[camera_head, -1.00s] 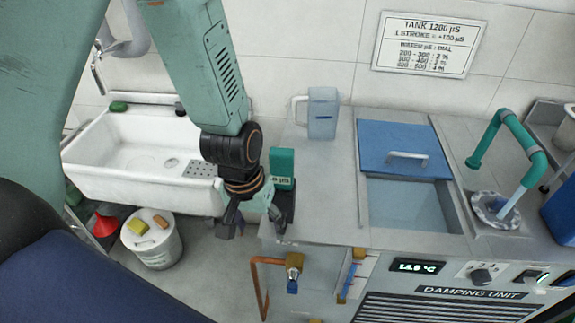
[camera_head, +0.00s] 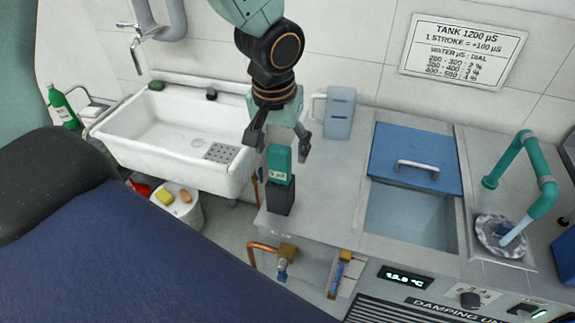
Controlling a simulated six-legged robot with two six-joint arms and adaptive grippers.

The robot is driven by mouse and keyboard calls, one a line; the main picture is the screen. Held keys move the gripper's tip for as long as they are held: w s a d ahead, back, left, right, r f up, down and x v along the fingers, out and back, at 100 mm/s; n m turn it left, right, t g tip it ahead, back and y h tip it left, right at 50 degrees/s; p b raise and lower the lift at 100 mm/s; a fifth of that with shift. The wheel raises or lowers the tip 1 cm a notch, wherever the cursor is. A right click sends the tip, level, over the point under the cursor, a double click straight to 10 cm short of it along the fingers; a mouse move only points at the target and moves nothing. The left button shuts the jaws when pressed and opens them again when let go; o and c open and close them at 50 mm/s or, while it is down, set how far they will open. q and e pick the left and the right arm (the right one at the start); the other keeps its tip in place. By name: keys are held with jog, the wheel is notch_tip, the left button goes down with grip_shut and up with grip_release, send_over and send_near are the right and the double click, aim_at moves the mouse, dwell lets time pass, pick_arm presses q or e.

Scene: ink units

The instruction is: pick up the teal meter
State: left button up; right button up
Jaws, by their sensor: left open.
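The teal meter (camera_head: 279,165) stands upright in a dark holder (camera_head: 280,197) at the left end of the grey counter. A small display shows on its front. My left gripper (camera_head: 277,146) comes down from above with its fingers spread and open. One finger is to the left of the meter's top and the other to the right. I cannot tell whether either finger touches the meter. My right gripper is not in view.
A clear blue jug (camera_head: 339,113) stands behind and right of the meter. A tank with a blue lid (camera_head: 415,157) is further right. A white sink (camera_head: 160,140) is to the left, with a bucket (camera_head: 181,212) below it.

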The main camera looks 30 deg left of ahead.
aim_at(281, 168)
pick_arm(q)
jog(key=shift+w+a+f, duration=0.15)
jog(key=shift+a, duration=0.05)
jog(key=shift+w+a+f, duration=0.1)
jog(key=shift+a+f, duration=0.1)
jog(key=shift+f, duration=0.35)
jog(key=shift+w+a+f, duration=0.1)
jog(key=shift+a+f, duration=0.1)
jog(key=shift+f, duration=0.3)
jog(key=shift+f+b, duration=0.35)
jog(key=shift+f, duration=0.35)
jog(key=f, duration=0.2)
jog(key=w+f, duration=0.1)
jog(key=f, duration=0.1)
jog(key=shift+b, duration=0.3)
jog(key=shift+w+a+f, duration=0.1)
jog(key=shift+a+f, duration=0.05)
jog(key=shift+a, duration=0.05)
jog(key=shift+s+d+r, duration=0.2)
jog(key=shift+d, duration=0.1)
jog(key=shift+c, duration=1.4)
jog(key=shift+w+a+f, duration=0.15)
jog(key=shift+a, duration=0.05)
jog(key=c, duration=0.6)
jog(key=shift+d, duration=0.15)
jog(key=c, duration=0.4)
